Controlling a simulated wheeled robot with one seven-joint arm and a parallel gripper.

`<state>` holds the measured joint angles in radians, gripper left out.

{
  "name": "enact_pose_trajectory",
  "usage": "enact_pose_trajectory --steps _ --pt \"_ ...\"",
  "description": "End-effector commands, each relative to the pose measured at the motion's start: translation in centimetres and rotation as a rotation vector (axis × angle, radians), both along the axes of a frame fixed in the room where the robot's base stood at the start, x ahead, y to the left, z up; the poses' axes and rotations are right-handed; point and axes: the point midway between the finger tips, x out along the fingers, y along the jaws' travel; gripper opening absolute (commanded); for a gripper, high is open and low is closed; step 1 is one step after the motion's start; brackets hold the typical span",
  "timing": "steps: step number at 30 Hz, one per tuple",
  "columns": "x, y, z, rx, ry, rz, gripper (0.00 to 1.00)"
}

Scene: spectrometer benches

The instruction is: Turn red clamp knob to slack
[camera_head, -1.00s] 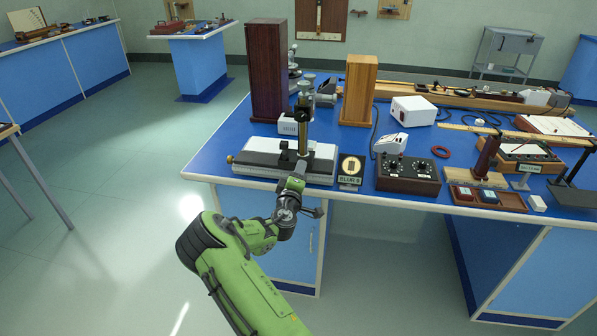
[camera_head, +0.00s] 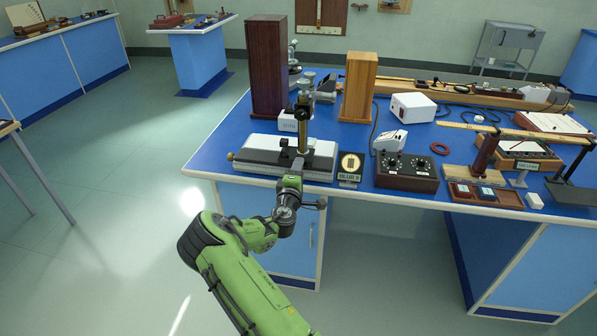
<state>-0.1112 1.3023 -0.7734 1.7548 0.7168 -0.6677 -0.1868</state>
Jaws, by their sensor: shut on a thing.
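A measuring instrument with a white-and-black base (camera_head: 262,157) and an upright black-and-brass column (camera_head: 304,112) stands at the front edge of the blue bench. My gripper (camera_head: 297,168) reaches up from below to the front of this base, just under the column. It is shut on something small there. I cannot make out the red clamp knob; the gripper and wrist cover that spot. A brass knob (camera_head: 230,156) shows at the left end of the base.
Tall dark (camera_head: 267,70) and light (camera_head: 358,87) wooden blocks stand behind.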

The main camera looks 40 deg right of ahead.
Motion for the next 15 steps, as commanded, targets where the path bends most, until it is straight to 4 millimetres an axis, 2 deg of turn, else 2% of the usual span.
enact_pose_trajectory --steps 2,3,7,8,15 --pt "0.02 0.07 -0.12 0.000 0.003 0.001 0.14" --pt "0.02 0.07 -0.12 0.000 0.003 0.001 0.48" --pt "0.01 0.05 -0.10 0.000 0.003 0.001 0.68" --pt "0.01 0.05 -0.09 0.001 0.002 0.001 0.70" --pt "-0.02 0.05 -0.05 0.001 0.001 0.000 0.70"
